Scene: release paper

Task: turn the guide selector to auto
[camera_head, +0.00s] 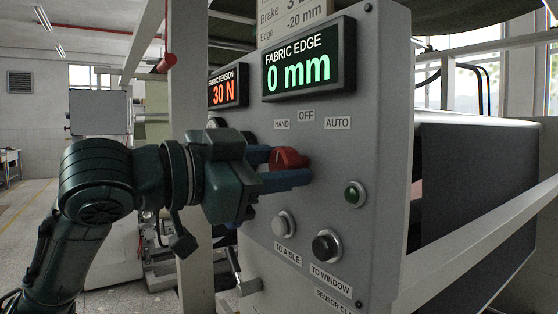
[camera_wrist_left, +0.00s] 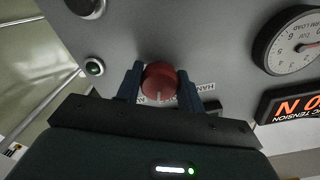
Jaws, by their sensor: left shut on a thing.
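The guide selector is a red knob (camera_head: 290,158) on the grey control panel (camera_head: 385,90), below the labels HAND (camera_head: 282,124), OFF (camera_head: 306,116) and AUTO (camera_head: 338,122). My left gripper (camera_head: 298,168) reaches in from the left and is shut on the knob, with one blue finger on either side. In the left wrist view the red knob (camera_wrist_left: 160,82) sits between both fingertips (camera_wrist_left: 160,86). A pale line on it points down in that view, toward the label side, seemingly near OFF. My right gripper is not in view.
The FABRIC EDGE display (camera_head: 308,64) reads 0 mm above. A pale rail (camera_head: 480,235) crosses at the lower right.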

